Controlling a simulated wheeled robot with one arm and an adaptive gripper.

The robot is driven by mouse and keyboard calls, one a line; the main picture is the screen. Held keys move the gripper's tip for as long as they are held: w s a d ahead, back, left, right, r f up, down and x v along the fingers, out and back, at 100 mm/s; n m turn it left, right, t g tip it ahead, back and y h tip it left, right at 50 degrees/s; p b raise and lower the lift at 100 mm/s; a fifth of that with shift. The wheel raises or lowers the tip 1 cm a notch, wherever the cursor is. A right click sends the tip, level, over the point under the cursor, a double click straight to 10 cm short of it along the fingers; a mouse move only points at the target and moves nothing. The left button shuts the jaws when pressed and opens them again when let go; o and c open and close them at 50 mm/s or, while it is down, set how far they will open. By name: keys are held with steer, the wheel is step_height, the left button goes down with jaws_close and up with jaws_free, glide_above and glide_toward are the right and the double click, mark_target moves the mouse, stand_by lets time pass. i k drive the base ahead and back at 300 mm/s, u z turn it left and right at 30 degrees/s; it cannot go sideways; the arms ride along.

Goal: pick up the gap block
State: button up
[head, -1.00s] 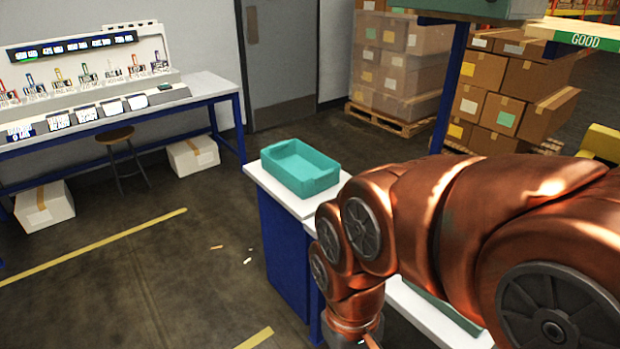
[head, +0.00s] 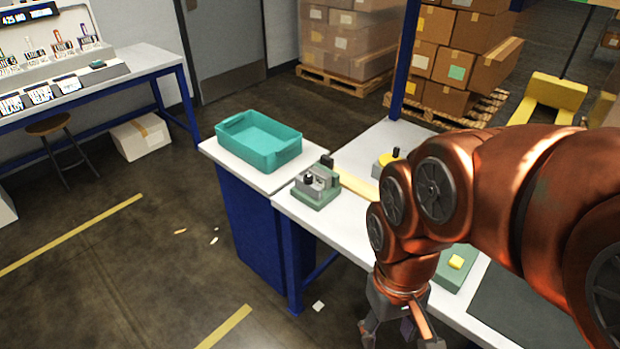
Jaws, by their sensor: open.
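My gripper (head: 402,336) hangs at the bottom of the head view, in front of the white workbench (head: 345,236), with its fingers apart and nothing seen between them. I cannot tell for sure which piece is the gap block. A small yellow block (head: 456,262) sits on a green base (head: 454,277) on the bench, right of my gripper and partly behind my arm. A grey metal device on a green base (head: 316,190) stands at the bench's left end. A yellow-topped piece (head: 389,157) is partly hidden by my arm.
A teal bin (head: 258,142) stands on a blue cabinet left of the bench. A dark mat (head: 525,305) lies on the bench at right. Stacked cartons (head: 460,55) stand behind. The floor left of the bench is mostly open, with small scraps.

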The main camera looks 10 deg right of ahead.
mark_target(324, 180)
steer(key=u, duration=1.95)
steer(key=i, duration=3.1)
steer(key=z, duration=3.15)
